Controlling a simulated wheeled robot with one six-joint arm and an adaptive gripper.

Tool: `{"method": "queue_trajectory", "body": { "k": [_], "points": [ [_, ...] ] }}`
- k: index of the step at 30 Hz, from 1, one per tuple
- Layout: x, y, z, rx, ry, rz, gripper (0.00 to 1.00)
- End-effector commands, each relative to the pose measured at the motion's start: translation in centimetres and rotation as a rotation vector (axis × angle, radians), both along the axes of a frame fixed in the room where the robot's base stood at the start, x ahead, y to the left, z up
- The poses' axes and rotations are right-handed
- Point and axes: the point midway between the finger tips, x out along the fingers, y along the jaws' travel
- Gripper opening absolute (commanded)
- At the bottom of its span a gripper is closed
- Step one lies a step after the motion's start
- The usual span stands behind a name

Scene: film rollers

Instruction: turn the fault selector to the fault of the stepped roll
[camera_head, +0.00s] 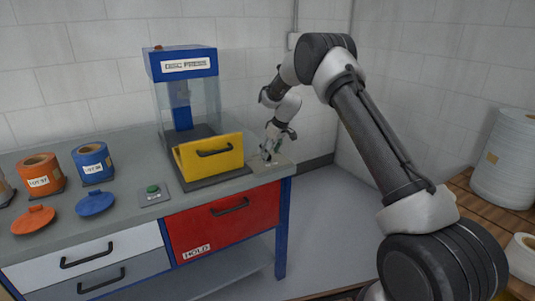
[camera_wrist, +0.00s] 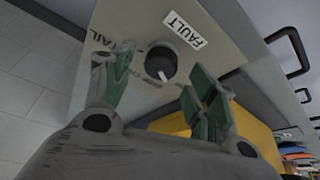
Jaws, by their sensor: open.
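The fault selector is a round black knob (camera_wrist: 160,63) with a white pointer mark on a pale plate (camera_wrist: 115,18). A white FAULT label (camera_wrist: 185,30) sits beside it. In the wrist view the pointer aims down the picture, towards small lettering partly hidden by my fingers; "TAIL" reads at the upper left. My gripper (camera_wrist: 160,90) is open, its green fingers on either side of the knob, not clearly touching it. In the head view my gripper (camera_head: 268,152) is low over the plate (camera_head: 272,165) at the bench's right end. I cannot tell which roll is stepped.
An orange roll (camera_head: 41,174) and a blue roll (camera_head: 93,162) stand on the bench's left, with matching lids in front. A green button (camera_head: 153,190) sits mid-bench. The disc press (camera_head: 182,65) and yellow flap (camera_head: 210,157) stand left of my gripper. The red HOLD drawer (camera_head: 222,223) is below.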

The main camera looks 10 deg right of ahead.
Motion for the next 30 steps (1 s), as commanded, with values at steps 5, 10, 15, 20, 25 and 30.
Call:
{"method": "queue_trajectory", "body": {
  "k": [5, 10, 15, 20, 25, 30],
  "points": [
    [0.5, 0.4, -1.6, 0.000, 0.001, 0.000, 0.58],
    [0.6, 0.5, -1.9, 0.000, 0.000, 0.000, 0.58],
    [0.6, 0.5, -1.9, 0.000, 0.000, -0.001, 0.51],
    [0.6, 0.5, -1.9, 0.000, 0.000, -0.001, 0.22],
    [0.6, 0.5, -1.8, 0.000, 0.000, -0.001, 0.12],
    [0.6, 0.6, -1.8, 0.001, 0.000, -0.022, 0.12]
  ]
}}
